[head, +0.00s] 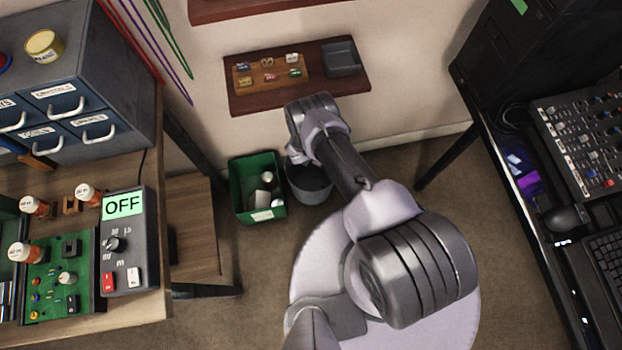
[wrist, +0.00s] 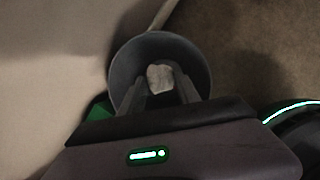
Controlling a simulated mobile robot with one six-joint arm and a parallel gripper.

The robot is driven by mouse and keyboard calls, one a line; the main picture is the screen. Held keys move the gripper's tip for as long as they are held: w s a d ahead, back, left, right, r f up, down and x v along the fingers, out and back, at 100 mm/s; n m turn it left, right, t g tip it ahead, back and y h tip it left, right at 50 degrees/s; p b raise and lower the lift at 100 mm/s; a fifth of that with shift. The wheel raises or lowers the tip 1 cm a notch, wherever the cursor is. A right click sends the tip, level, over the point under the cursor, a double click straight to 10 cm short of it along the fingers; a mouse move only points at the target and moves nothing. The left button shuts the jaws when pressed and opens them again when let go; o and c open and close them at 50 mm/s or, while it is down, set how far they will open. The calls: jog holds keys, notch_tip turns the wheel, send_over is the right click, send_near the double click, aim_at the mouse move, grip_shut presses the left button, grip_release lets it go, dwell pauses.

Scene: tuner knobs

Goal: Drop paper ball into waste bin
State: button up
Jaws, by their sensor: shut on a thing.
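The paper ball (wrist: 160,78) is pale and crumpled. My gripper (wrist: 160,84) is shut on it, with one finger at each side, in the wrist view. The grey round waste bin (wrist: 125,70) lies beyond the ball in that view, and the ball appears within the outline of its opening. I cannot tell how high the ball is above the bin. In the head view the waste bin (head: 309,184) stands on the floor near the wall, partly covered by my arm. The gripper and the ball are hidden there.
A green box (head: 240,198) with several items stands left of the bin. A wall shelf (head: 330,92) with small parts is above it. A workbench (head: 140,318) with a device reading OFF is at left. A dark desk (head: 500,140) with a mixer is at right.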

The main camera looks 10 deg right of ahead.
jog(key=shift+f+b, duration=0.35)
jog(key=shift+f, duration=0.55)
jog(key=shift+r, duration=0.1)
jog(key=o, duration=1.4)
jog(key=shift+c, duration=0.2)
jog(key=shift+r, duration=0.1)
jog(key=p+v, duration=1.2)
jog(key=v, duration=0.5)
jog(key=shift+r+p, duration=0.15)
jog(key=shift+p, duration=0.15)
jog(key=shift+s, duration=0.1)
